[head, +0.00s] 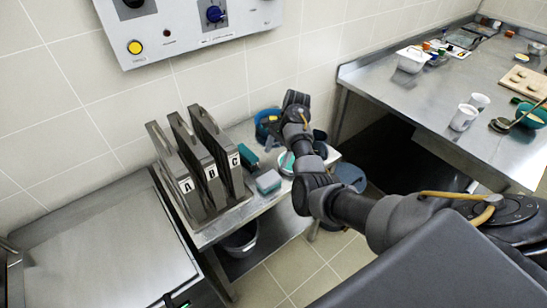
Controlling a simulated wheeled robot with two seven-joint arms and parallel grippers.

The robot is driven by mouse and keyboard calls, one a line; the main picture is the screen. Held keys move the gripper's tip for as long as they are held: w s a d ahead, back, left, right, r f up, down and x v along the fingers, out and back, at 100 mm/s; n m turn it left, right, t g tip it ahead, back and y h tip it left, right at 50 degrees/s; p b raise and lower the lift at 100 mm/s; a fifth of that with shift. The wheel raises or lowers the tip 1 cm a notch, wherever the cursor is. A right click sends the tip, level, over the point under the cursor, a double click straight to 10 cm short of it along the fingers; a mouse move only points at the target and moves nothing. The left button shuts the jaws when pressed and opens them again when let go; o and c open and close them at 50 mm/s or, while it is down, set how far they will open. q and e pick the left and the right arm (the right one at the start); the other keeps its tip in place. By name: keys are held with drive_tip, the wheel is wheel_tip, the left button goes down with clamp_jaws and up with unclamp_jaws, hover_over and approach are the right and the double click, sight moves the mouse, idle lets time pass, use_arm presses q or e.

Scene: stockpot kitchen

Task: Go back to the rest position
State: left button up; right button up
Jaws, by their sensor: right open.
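My right arm comes in from the lower right and reaches up and away over the small side table. My right gripper (294,98) is at its far end, near the tiled wall and above the blue bowl. It is open, its fingers are hard to make out, and I see nothing held in it. My left gripper is not visible.
A control box (184,38) is on the wall. A steel counter (440,110) with white cups (463,118) stands right.

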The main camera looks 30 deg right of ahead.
drive_tip(key=shift+d+r, duration=0.1)
drive_tip(key=shift+r, duration=0.15)
drive_tip(key=shift+f, duration=0.1)
idle(0.3)
